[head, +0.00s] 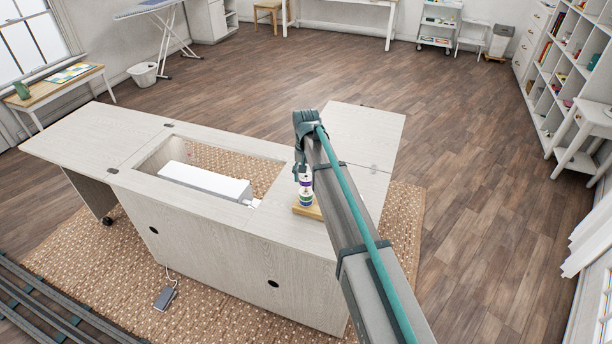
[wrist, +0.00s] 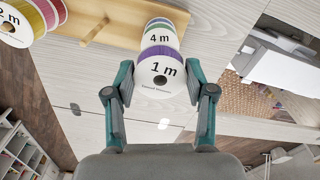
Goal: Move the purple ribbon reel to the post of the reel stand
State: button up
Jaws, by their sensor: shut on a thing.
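The purple ribbon reel (wrist: 158,57) has a white end face marked "1 m" and sits between the two fingers of my gripper (wrist: 160,75), which is shut on it. It appears at the near end of a row of reels, in front of a reel marked "4 m" (wrist: 158,37); whether they touch is unclear. The wooden reel stand (wrist: 122,32) has a bare post (wrist: 95,32). In the head view my gripper (head: 302,175) points down over the purple reel (head: 306,184) and the stand (head: 308,212), with the arm partly hiding them.
Yellow and pink reels (wrist: 30,18) are at the stand's other end. The stand rests on the pale sewing cabinet (head: 230,218). A white sewing machine (head: 205,182) lies in the cabinet opening to the left. The cabinet's left wing (head: 90,135) is clear.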

jog(key=shift+f+b, duration=0.5)
jog(key=shift+f, duration=1.05)
jog(key=o, duration=1.1)
notch_tip(320, 180, up, 12)
jog(key=shift+r, duration=0.1)
dwell(0.4)
